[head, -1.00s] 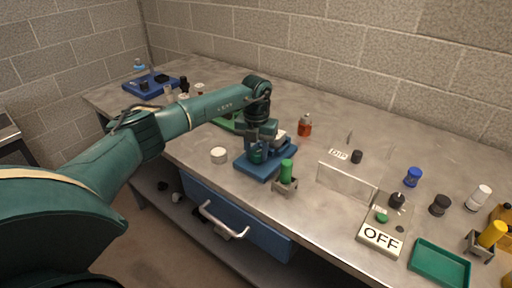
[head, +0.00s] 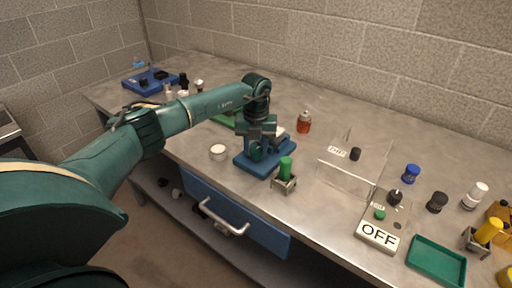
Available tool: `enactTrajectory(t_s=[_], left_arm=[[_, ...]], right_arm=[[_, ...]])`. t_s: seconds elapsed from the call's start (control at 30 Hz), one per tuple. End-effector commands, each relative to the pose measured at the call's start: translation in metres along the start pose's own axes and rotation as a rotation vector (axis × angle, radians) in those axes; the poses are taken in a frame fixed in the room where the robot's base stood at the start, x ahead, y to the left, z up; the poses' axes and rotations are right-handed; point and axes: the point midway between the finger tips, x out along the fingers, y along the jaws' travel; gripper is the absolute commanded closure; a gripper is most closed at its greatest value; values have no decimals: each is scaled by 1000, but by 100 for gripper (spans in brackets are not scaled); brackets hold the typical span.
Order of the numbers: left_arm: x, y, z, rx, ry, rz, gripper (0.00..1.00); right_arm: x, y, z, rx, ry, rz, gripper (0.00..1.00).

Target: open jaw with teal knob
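A blue device, which appears to be the vise with the jaw, stands on the bench; its flat blue base (head: 281,161) shows in the middle of the head view. My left gripper (head: 257,148) points down over the left part of this device. A dark teal rounded part, possibly the knob (head: 256,154), shows low between or just behind the fingers. The gripper and wrist hide most of the jaw. I cannot tell whether the fingers touch the knob or how wide they are apart. My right gripper is not in view.
A green-capped item in a grey holder (head: 284,178) stands close right of the base. A white round lid (head: 218,152) lies to the left. A clear panel (head: 345,181), an OFF sign (head: 378,236) and a green tray (head: 437,262) are farther right.

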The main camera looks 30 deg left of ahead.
Motion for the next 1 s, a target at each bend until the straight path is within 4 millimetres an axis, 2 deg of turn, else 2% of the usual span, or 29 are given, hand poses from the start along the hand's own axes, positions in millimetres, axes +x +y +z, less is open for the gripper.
enactTrajectory(t_s=[0.03, 0.27, 0.57, 0.73, 1.0], left_arm=[[-1, 0, 1, -1, -4, -1, 62], [-1, 0, 1, 0, -2, -1, 43], [-4, 0, 1, 1, -2, -1, 43], [-26, 0, 1, 2, -5, -2, 43], [-87, 0, 1, 1, -6, -3, 43]], right_arm=[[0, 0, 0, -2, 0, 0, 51], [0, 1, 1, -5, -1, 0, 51], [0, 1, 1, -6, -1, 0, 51], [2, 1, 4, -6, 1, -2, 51], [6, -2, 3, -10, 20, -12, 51]])
